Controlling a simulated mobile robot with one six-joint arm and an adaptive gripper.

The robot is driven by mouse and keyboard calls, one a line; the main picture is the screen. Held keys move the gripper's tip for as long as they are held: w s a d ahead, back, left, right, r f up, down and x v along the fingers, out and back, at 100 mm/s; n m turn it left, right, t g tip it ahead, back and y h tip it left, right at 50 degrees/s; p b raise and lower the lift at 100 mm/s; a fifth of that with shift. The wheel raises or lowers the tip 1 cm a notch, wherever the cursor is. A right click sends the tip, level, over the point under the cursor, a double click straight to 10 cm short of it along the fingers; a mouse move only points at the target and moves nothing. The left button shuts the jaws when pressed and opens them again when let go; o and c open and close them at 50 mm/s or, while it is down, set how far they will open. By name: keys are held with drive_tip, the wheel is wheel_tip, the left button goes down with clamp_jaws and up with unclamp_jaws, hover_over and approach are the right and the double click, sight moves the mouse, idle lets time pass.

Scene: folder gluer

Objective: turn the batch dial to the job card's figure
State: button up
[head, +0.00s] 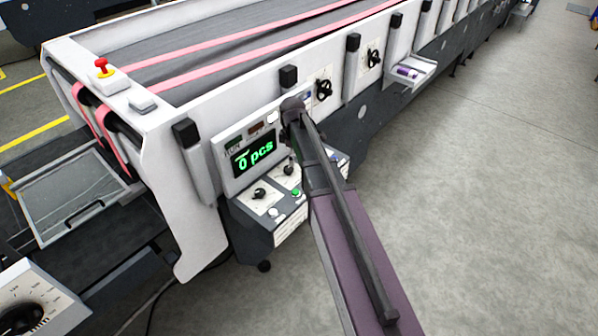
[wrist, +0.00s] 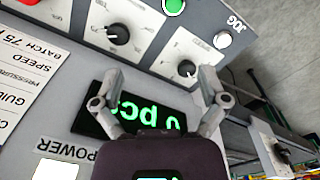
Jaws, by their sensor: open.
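The display in the head view (head: 254,157) reads "0 pcs" in green; it also shows upside down in the wrist view (wrist: 150,112). Two black dials sit on the panel beside it: one (wrist: 187,68) near my right fingertip, the other (wrist: 118,33) further off to the left. Their labels are too small to read, so I cannot tell which is the batch dial. The job card (wrist: 28,75) at the left of the wrist view shows "BATCH 75", cut off by the frame edge. My gripper (wrist: 160,74) is open and empty above the panel; in the head view my arm hides its tips.
A green button (wrist: 174,5) and a white JOG button (wrist: 222,40) lie near the dials. More black knobs (head: 324,90) line the machine's side, and a small tray (head: 410,72) sticks out further along. The floor to the right (head: 480,200) is clear.

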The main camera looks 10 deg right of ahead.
drive_tip(key=s+m, duration=0.6)
drive_tip(key=s, duration=0.1)
drive_tip(key=shift+s, duration=0.4)
idle(0.5)
drive_tip(key=s+f+m+b, duration=0.8)
drive_tip(key=s+f+b, duration=0.5)
drive_tip(key=f+b, duration=0.1)
drive_tip(key=shift+d, duration=0.2)
idle(1.8)
